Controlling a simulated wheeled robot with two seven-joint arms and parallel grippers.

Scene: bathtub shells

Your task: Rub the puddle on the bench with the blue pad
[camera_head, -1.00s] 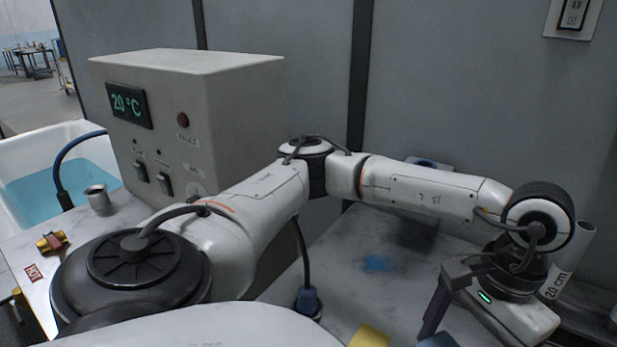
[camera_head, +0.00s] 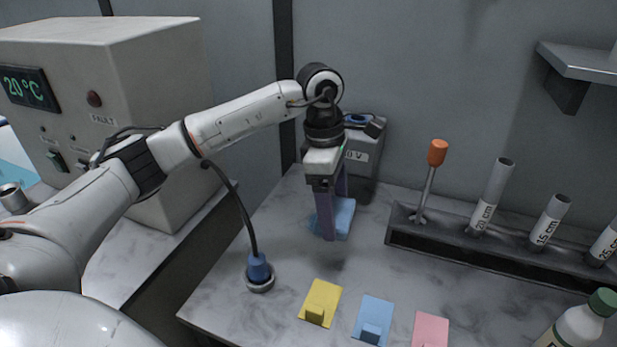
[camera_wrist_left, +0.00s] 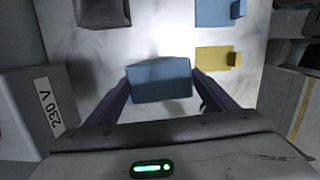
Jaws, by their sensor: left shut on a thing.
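My left gripper (camera_head: 334,226) is shut on the blue pad (camera_head: 346,217), low over the bench (camera_head: 250,315) near its back. In the left wrist view the blue pad (camera_wrist_left: 160,80) sits between the two dark purple fingers (camera_wrist_left: 160,92). I cannot tell whether the pad touches the bench. The puddle is not clearly visible now; the pad and fingers cover the area where it lay. A little blue shows left of the near finger, and I cannot tell if it is pad or puddle. My right gripper is not in view.
A blue plug (camera_head: 259,268) with a cable stands left of the pad. Yellow (camera_head: 325,293), blue (camera_head: 378,306) and pink (camera_head: 432,325) cards lie in front. A rack (camera_head: 420,240) with tubes and an orange-handled tool stands right. A 230 V box (camera_head: 368,160) is behind.

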